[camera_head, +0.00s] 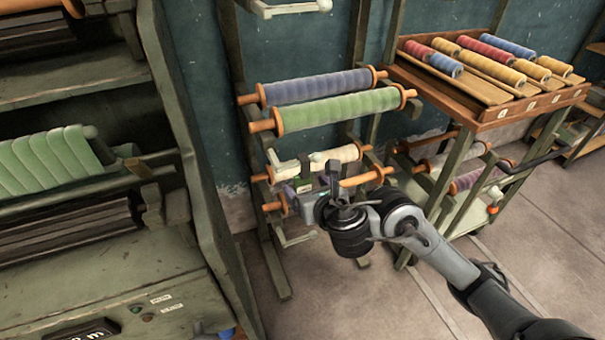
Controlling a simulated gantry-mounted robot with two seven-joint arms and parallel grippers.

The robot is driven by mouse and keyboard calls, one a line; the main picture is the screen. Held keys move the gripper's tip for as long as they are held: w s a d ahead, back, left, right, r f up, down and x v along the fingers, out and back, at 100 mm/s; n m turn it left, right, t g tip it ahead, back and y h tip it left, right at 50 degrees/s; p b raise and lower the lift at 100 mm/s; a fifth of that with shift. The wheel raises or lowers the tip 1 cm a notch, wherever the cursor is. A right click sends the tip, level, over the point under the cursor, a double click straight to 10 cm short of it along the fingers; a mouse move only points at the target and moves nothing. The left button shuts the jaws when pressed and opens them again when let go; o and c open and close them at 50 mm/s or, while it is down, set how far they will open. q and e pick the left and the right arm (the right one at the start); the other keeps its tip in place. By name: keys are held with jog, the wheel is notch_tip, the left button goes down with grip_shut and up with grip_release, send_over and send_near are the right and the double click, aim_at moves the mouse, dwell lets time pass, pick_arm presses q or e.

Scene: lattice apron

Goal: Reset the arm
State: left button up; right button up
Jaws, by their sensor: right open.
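My right arm comes in from the lower right and reaches toward the lower part of a green rack. My right gripper (333,172) is at the arm's end, small in view, in front of the lower rollers. It is open, and I see nothing held in it. A cream roll (335,156) and orange wooden rollers lie close behind it; I cannot tell whether the gripper touches any of them. My left gripper is not in view.
The rack also holds a blue roll (317,87) and a green roll (340,110). A wooden cart (487,115) with several coloured spools stands at the right. A green machine (110,270) fills the left. Floor (375,310) is clear at the bottom middle.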

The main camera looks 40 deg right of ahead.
jog(key=s+a+m+g+y+p, duration=0.25)
jog(key=s+a+m+p, duration=0.25)
jog(key=s+m+p, duration=0.25)
jog(key=s+a+m+g+y+p, duration=0.1)
jog(key=s+a+m+g+p, duration=0.25)
jog(key=s+m+p, duration=0.35)
jog(key=s+a+m+g+y+p, duration=0.1)
jog(key=s+a+m+g+p, duration=0.2)
jog(key=s+a+m+p, duration=0.45)
jog(key=d+r+m+p, duration=0.1)
jog(key=r+m+p, duration=0.3)
jog(key=r+p, duration=1.4)
jog(key=s+d+r+m+p, duration=0.1)
jog(key=r+m+p, duration=0.3)
jog(key=r+p, duration=1.4)
jog(key=d+p, duration=0.1)
jog(key=p, duration=0.1)
jog(key=shift+d+r+p, duration=0.25)
jog(key=shift+r+p, duration=0.1)
jog(key=shift+p, duration=0.05)
jog(key=shift+s, duration=0.1)
